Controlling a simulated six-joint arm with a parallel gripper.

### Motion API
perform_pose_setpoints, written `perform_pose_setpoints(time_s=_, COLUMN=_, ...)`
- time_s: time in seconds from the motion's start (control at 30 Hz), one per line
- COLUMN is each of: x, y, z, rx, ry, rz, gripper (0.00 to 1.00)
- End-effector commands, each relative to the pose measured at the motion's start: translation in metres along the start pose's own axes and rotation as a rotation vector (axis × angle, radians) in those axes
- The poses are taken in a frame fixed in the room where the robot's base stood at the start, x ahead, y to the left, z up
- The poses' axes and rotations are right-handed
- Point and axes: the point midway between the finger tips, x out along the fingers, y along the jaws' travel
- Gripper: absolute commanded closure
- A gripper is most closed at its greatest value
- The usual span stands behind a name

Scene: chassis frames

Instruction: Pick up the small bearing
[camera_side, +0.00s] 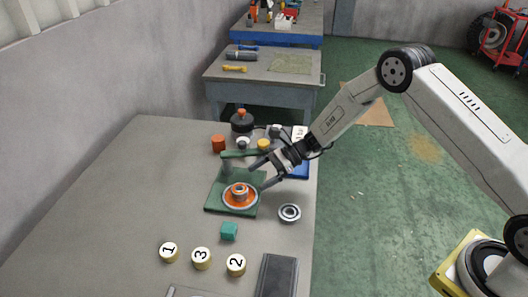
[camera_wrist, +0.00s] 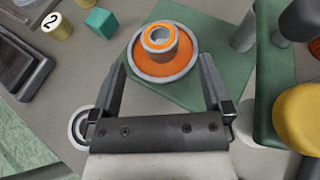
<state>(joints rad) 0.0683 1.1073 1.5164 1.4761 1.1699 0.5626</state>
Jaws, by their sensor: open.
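A small grey ring with an orange band, which looks like the small bearing (camera_side: 240,188), sits on a wide orange disc (camera_side: 232,201) with a grey rim. It also shows in the wrist view (camera_wrist: 158,37). The disc lies on a green plate (camera_side: 215,206). My gripper (camera_side: 262,174) is open and empty, above and to the right of the stack in the side view. In the wrist view my fingers (camera_wrist: 164,75) point toward the disc, with the ring beyond their tips. A separate metallic bearing (camera_side: 289,213) lies on the table, partly hidden by my gripper in the wrist view.
A green post with an arm (camera_side: 240,153) rises at the plate's back. A teal cube (camera_side: 229,231), numbered yellow discs (camera_side: 202,258) and a dark tray (camera_side: 277,276) stand in front. Orange and yellow cylinders stand behind. The table's left side is clear.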

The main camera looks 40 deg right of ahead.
Motion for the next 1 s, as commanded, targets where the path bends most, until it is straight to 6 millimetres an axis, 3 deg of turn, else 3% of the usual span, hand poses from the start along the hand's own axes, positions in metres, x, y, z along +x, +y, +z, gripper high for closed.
perform_pose_setpoints(time_s=0.23, x=0.008, y=0.000, z=-0.001, rx=0.000, ry=0.001, rz=0.001, gripper=0.00)
perform_pose_setpoints(time_s=0.6, x=0.047, y=0.001, z=-0.004, rx=-0.001, ry=0.001, rz=0.001, gripper=0.00)
perform_pose_setpoints(time_s=1.0, x=0.052, y=0.001, z=-0.004, rx=0.000, ry=0.001, rz=-0.001, gripper=0.00)
